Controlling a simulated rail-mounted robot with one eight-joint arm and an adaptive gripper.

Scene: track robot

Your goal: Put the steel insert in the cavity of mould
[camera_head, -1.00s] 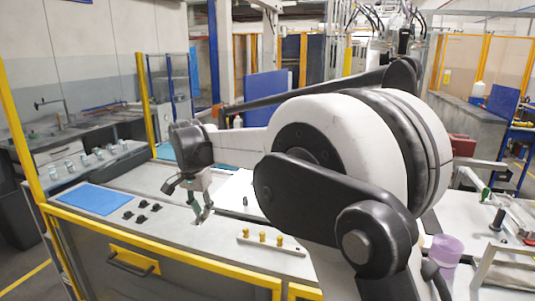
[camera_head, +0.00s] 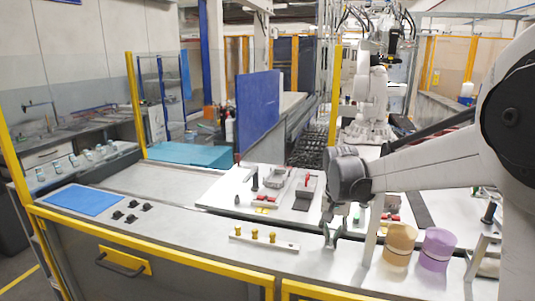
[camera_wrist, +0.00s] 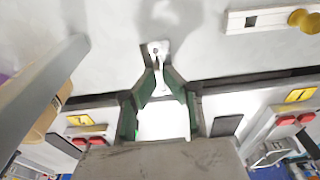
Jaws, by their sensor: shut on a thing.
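My gripper (camera_head: 330,238) hangs over the front worktop, right of the yellow-knobbed bar. In the wrist view its green-sided fingers (camera_wrist: 158,72) close on a small light-grey metal piece with a dark hole, which I take to be the steel insert (camera_wrist: 158,47). In the head view the piece is too small to make out. Grey blocks with red-handled clamps stand on white plates behind my gripper; one is a dark grey block (camera_head: 305,186). I cannot tell which of them is the mould, and no cavity shows clearly.
A white bar with yellow knobs (camera_head: 264,238) lies left of my gripper. An orange cup (camera_head: 399,245) and a purple cup (camera_head: 437,250) stand close on its right, by an upright grey post (camera_head: 371,240). Several small black parts (camera_head: 131,217) and a blue mat (camera_head: 84,200) lie left.

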